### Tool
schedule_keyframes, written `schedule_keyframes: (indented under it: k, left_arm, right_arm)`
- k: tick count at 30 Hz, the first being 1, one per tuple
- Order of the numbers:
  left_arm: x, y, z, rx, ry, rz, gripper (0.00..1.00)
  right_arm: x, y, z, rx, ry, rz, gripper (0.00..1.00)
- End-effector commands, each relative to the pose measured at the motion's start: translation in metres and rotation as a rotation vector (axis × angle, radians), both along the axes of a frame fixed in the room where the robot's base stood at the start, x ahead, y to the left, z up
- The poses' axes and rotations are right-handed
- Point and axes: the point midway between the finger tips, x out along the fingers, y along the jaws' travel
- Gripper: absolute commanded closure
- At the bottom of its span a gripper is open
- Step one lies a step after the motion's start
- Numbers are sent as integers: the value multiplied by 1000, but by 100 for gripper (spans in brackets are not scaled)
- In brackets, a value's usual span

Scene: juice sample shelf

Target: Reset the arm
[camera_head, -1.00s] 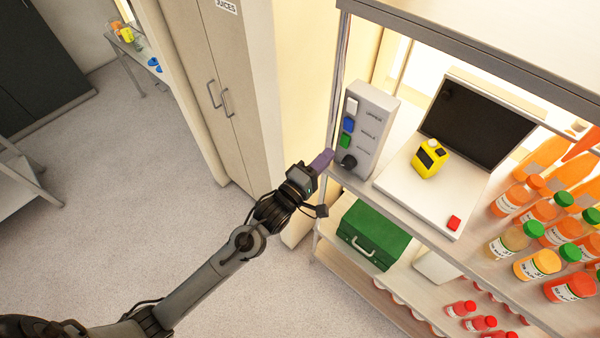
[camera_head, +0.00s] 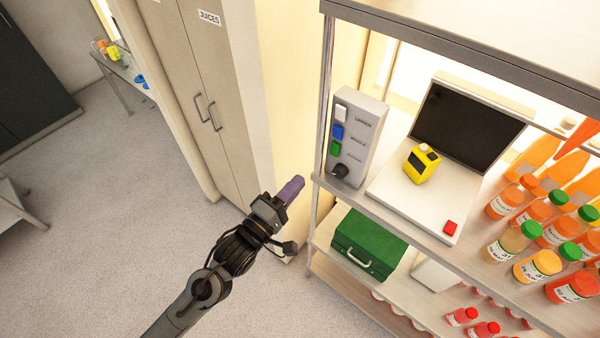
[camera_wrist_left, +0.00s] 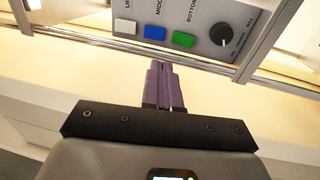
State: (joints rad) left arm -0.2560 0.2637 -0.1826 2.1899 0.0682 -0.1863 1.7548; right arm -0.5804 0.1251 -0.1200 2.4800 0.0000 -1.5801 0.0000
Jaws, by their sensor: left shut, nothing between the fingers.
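My left gripper (camera_head: 293,186) has purple fingers, pressed together with nothing between them. In the head view it is in the open air left of the shelf's edge, apart from the control box. The fingers also show in the left wrist view (camera_wrist_left: 164,85), pointing toward the row of buttons. The grey control box (camera_head: 357,140) stands upright on the shelf and carries white, blue and green buttons and a black knob (camera_head: 340,171). My right gripper is not in any view.
The metal shelf (camera_head: 400,205) holds a white device with a dark screen (camera_head: 465,125), a yellow instrument (camera_head: 421,163) and several juice bottles. A green case (camera_head: 369,242) sits on the lower level. A tall cabinet (camera_head: 205,60) stands behind; open floor (camera_head: 120,220) lies left.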

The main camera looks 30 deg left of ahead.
Motion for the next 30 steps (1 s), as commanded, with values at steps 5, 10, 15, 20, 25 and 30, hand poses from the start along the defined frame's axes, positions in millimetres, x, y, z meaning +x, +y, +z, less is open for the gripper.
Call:
schedule_keyframes:
  k: [5,10,15,20,25,30]
  left_arm:
    - [-2,0,-2,0,10,0,100]
    - [-21,-1,-9,-26,74,10,100]
    - [-58,2,-29,103,296,50,100]
    - [-103,7,-64,519,566,-13,100]
    - [-155,14,-91,992,773,-247,100]
    - [-194,21,-105,1344,846,-539,100]
  right_arm:
    - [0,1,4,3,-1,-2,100]
    - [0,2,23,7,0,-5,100]
    - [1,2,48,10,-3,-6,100]
    - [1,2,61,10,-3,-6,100]
    - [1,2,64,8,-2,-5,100]
    - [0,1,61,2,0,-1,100]
